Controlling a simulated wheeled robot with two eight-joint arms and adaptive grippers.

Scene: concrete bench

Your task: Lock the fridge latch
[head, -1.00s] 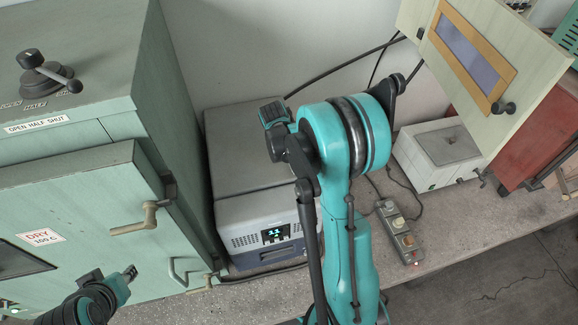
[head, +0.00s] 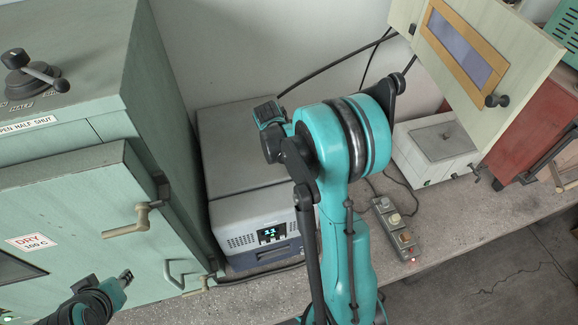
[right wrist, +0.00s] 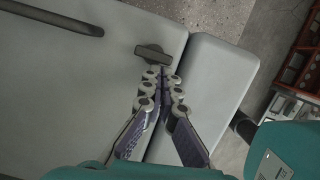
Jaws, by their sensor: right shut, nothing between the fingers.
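The fridge (head: 215,218) is a grey box with a lit display on its front, standing on the bench right of the green oven. In the right wrist view its pale lid (right wrist: 85,75) fills the left, with a seam along its right side. A small dark latch (right wrist: 152,53) lies near that seam, apparently crosswise. My right gripper (right wrist: 162,72) is shut and empty, its tips just beside the latch; whether they touch it I cannot tell. The head view hides these fingertips behind my arm. My left gripper (head: 126,278) is at lower left, in front of the oven; its jaw gap is unclear.
The green oven (head: 65,210) with a tan handle (head: 135,220) stands close on the left. A white device (head: 435,150) and a switch box (head: 395,225) with knobs and a cord sit on the right. An open cabinet door (head: 475,65) hangs at upper right.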

